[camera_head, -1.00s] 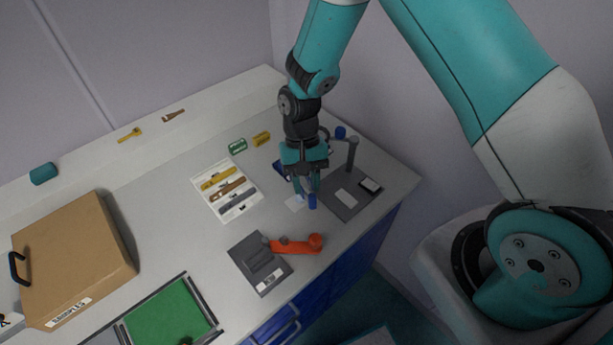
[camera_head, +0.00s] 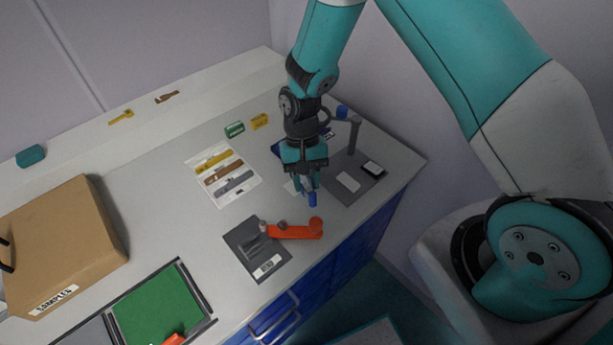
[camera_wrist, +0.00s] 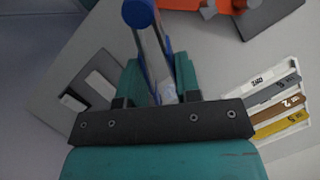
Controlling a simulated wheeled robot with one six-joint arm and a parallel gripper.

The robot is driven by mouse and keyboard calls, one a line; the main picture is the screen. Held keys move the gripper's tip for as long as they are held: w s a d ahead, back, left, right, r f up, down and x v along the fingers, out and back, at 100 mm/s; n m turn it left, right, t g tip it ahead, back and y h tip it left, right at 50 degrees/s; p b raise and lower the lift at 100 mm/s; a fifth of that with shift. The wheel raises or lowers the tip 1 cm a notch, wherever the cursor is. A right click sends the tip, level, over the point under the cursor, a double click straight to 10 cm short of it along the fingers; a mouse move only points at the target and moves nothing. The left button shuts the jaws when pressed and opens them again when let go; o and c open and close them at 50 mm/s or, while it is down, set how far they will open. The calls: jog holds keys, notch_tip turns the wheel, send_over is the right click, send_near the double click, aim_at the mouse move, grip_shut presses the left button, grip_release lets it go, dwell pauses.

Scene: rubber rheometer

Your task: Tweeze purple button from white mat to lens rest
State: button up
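My gripper (camera_head: 307,185) is over the right part of the bench, fingers pointing down. It is shut on a slim grey tool with blue ends, which looks like tweezers (camera_wrist: 152,50); the blue end (camera_head: 312,199) also shows below the fingers in the head view. A small white patch, seemingly the white mat (camera_head: 291,187), lies just left of the fingers and is partly hidden by them. I cannot make out the purple button in either view. A dark plate (camera_head: 338,190) with an upright post and a pale pad stands to the right; I cannot tell which part is the lens rest.
An orange-armed device on a dark base (camera_head: 240,246) sits in front. A white tray (camera_head: 226,204) with coloured strips is to the left. A cardboard box (camera_head: 70,235) and a green-floored tray (camera_head: 208,322) lie further left. Small green and yellow blocks (camera_head: 260,121) stand behind.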

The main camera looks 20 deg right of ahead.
jog(key=shift+f+b, duration=0.95)
jog(key=shift+f, duration=0.8)
grip_shut()
jog(key=shift+r, duration=0.1)
notch_tip(320, 180, up, 12)
jog(key=p, duration=0.9)
